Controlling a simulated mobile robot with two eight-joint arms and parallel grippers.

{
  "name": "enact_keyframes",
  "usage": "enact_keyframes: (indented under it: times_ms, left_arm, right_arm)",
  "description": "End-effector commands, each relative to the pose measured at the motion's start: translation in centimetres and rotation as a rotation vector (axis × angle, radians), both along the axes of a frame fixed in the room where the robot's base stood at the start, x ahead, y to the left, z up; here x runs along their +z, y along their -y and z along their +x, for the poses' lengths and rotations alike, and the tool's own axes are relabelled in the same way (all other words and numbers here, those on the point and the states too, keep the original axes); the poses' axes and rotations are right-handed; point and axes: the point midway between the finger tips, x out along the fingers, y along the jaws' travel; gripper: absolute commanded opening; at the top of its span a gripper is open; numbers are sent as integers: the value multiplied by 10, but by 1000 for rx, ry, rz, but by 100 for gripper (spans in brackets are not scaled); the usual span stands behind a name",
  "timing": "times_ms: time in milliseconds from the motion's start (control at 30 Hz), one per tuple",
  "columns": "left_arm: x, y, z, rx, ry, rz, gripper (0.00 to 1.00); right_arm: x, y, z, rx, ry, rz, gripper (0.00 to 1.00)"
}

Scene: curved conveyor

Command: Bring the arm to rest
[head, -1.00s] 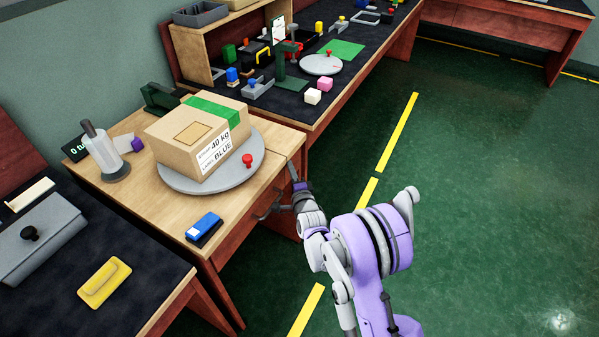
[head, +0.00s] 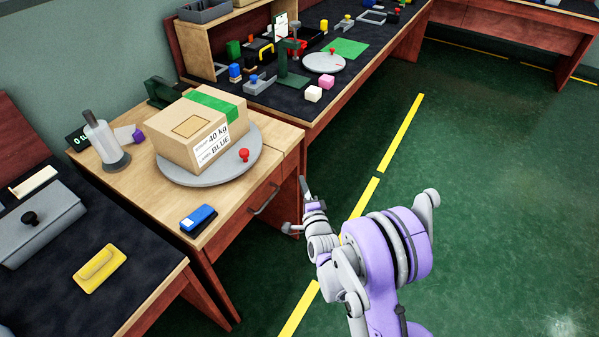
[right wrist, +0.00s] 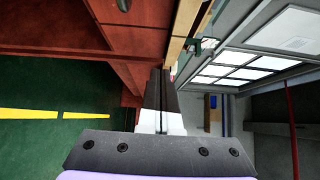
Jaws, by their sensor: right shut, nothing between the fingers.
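My right arm (head: 385,250) stands in front of the wooden desk in the head view, over the green floor. Its right gripper (head: 303,184) points up in the picture, beside the desk's right side, and holds nothing. In the right wrist view the two dark fingers (right wrist: 160,92) lie together, shut and empty, with red-brown furniture panels behind and beside them. My left gripper is in neither view.
The desk (head: 237,215) carries a cardboard box (head: 178,150) on a grey turntable (head: 195,180), and a blue device (head: 198,217). A drawer handle (head: 265,200) sticks out near my gripper. The floor (head: 500,190) to the right is clear.

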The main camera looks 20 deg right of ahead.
Motion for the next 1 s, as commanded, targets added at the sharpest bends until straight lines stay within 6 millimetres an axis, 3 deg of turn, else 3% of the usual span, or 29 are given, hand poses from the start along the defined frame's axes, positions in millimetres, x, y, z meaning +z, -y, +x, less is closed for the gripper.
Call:
enact_keyframes:
  times_ms: [200,533,733,867,1000]
  left_arm:
    - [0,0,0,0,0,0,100]
    - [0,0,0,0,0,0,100]
    - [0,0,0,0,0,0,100]
    - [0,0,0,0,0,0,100]
    - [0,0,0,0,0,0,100]
  right_arm:
    - [0,-3,-27,-1,0,2,0]
    - [2,-4,-33,2,-10,-10,0]
    - [18,-18,-42,56,-162,-175,0]
    - [30,-33,-66,141,-330,-370,0]
    - [37,-46,-106,260,-502,-581,0]
